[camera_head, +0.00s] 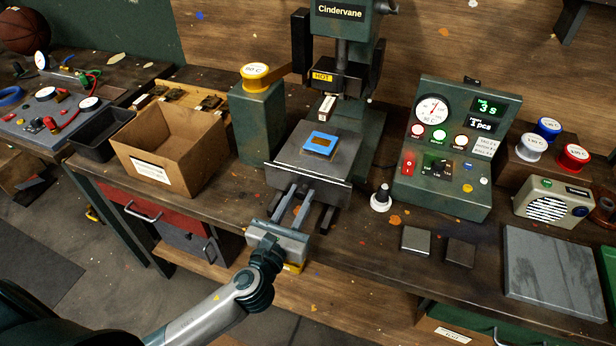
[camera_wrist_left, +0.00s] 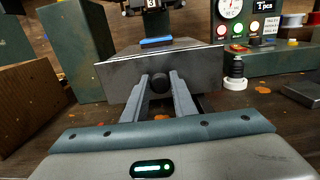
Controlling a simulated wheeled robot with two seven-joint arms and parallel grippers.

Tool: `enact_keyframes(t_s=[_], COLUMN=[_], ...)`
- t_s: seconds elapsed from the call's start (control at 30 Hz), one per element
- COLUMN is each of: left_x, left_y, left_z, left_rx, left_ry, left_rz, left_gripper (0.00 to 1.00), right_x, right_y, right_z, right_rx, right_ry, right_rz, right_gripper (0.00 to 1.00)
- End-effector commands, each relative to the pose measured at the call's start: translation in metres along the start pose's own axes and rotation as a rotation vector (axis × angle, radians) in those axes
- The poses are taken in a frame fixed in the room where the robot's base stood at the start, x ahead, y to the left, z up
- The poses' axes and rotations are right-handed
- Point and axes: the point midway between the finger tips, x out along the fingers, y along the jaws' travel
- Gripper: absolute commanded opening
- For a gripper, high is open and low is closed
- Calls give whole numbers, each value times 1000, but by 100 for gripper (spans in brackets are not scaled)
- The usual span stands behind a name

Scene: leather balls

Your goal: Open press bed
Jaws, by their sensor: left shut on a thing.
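The press bed (camera_head: 281,163) is a dark grey plate with an upright front edge, in front of the green press column in the head view. A blue frame with a brown middle (camera_head: 320,144) lies on it. In the left wrist view, the bed's front face (camera_wrist_left: 205,72) is straight ahead. My left gripper (camera_head: 298,192) reaches up to that face from the front, its two grey fingers on either side of a dark round knob (camera_wrist_left: 160,84). It is shut on the knob. My right gripper is not in view.
The press head (camera_head: 340,76) hangs above and behind the bed. A control panel (camera_head: 445,150) and a small white-based knob (camera_head: 381,198) stand right. Dark rails stick out beneath the bed.

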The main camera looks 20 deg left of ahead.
Motion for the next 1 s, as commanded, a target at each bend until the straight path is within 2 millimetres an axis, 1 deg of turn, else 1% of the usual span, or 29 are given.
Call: enact_keyframes(t_s=[0.03,0.1,0.2,0.3,0.47,0.77,0.8,0.87,0.9,1.0], left_x=[-13,-26,-42,-53,-61,-61,-61,-61,-61,-61], left_y=[0,0,0,0,0,0,0,0,0,0], left_z=[-1,-1,-1,-1,-1,-1,-1,-1,-1,-1], left_rx=[-1,-2,-1,-1,-1,0,0,0,0,0], left_ry=[6,5,4,3,1,1,1,1,1,1], left_rz=[0,1,0,0,-1,-1,-1,-1,-1,0], left_gripper=[0,0,0,0,0,0,27,41,43,43], right_x=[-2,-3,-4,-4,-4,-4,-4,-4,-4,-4], right_y=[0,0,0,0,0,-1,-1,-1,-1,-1], right_z=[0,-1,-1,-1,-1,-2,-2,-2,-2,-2], right_rx=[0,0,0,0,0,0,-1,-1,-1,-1], right_ry=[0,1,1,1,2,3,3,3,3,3], right_rz=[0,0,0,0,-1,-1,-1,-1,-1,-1], right_gripper=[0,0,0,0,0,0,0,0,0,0])
